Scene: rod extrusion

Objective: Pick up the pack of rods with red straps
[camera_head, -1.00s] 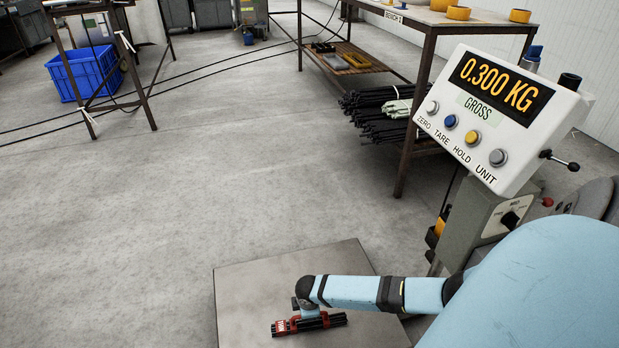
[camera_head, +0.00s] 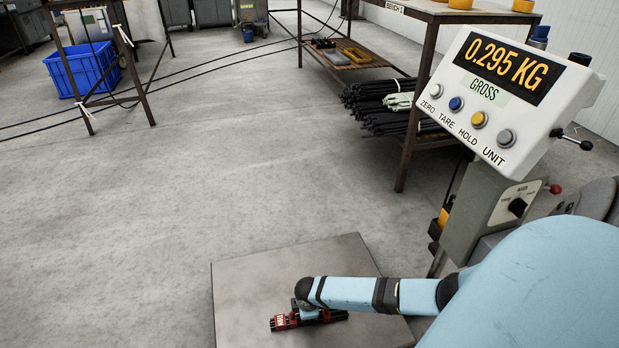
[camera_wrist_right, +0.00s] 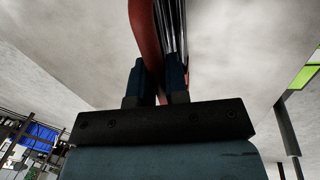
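The pack of black rods with red straps (camera_head: 284,323) lies on the scale's flat platform (camera_head: 250,275) at the bottom of the head view. A red-and-white label shows at its left end. My right gripper (camera_head: 306,312) is right over the pack; its fingertips are hard to make out there. In the right wrist view its two fingers (camera_wrist_right: 156,80) stand close together, with a red strap (camera_wrist_right: 145,40) between them and the dark rods (camera_wrist_right: 172,25) running away beyond. The gripper looks shut on the pack. My left gripper is not in view.
The scale display (camera_head: 505,68) reads 0.295 KG on a post at the right. A bench (camera_head: 425,70) with bundles of black rods (camera_head: 375,105) on its lower level stands behind. A blue crate (camera_head: 75,72) is at the far left.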

